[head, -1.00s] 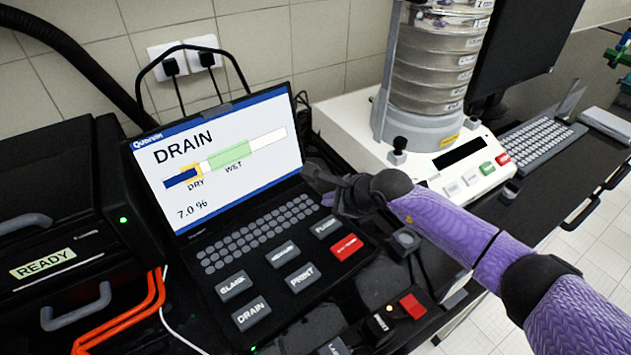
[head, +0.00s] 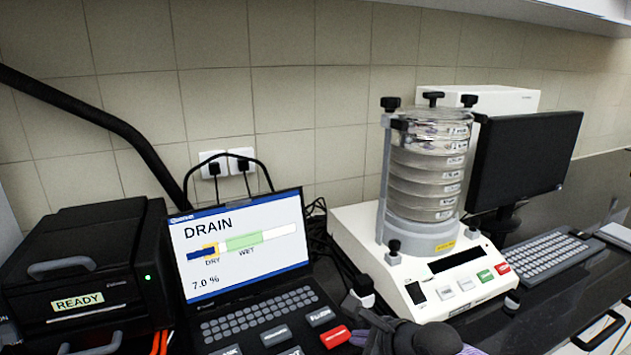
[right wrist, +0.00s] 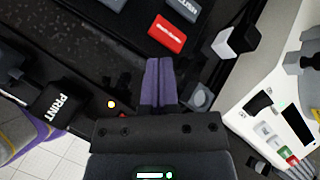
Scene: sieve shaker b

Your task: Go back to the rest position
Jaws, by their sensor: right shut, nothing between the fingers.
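My right gripper (head: 372,332) is at the bottom edge of the head view, in front of the console's right side, partly cut off by the frame. In the right wrist view its two purple fingers (right wrist: 158,75) are pressed together with nothing between them. They are over the dark bench gear, below the red button (right wrist: 167,34) in that picture. Whether they touch anything below is hard to tell. My left gripper is not in view.
The console screen (head: 240,250) reads DRAIN and 7.0 %. The sieve shaker (head: 430,185) with its stacked sieves stands right of it, before a dark monitor (head: 525,165). A black machine labelled READY (head: 78,301) is at left. A keyboard (head: 545,255) lies at right.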

